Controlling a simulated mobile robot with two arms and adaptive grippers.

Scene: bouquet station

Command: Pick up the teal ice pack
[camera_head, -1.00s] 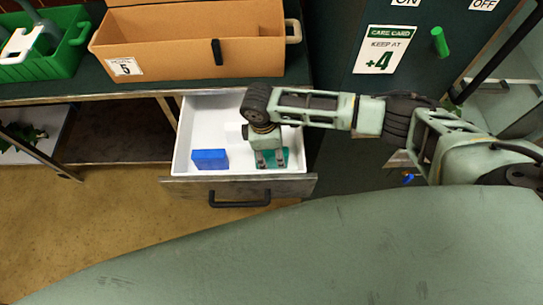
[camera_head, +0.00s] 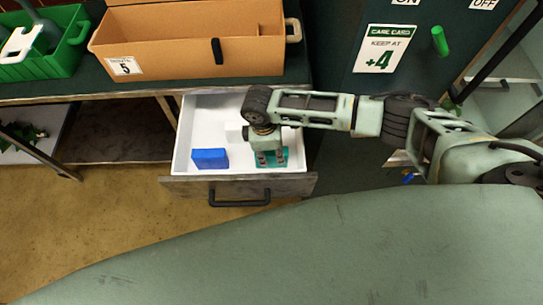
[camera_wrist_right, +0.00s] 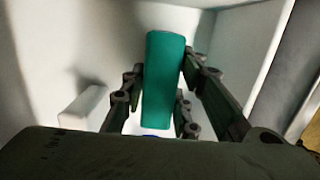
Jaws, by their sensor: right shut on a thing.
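The teal ice pack (camera_head: 284,154) is in the open white drawer (camera_head: 206,118), near its right front corner. My right gripper (camera_head: 271,160) reaches down into the drawer and is shut on the ice pack. In the right wrist view the ice pack (camera_wrist_right: 164,80) stands between the two fingers, one on each side. I cannot tell whether it still touches the drawer floor. My left gripper does not show.
A blue block (camera_head: 210,159) lies in the drawer to the left of my right gripper. A white block (camera_wrist_right: 82,106) is also in the drawer. A cardboard box (camera_head: 180,55) and a green crate (camera_head: 50,66) stand on the counter above.

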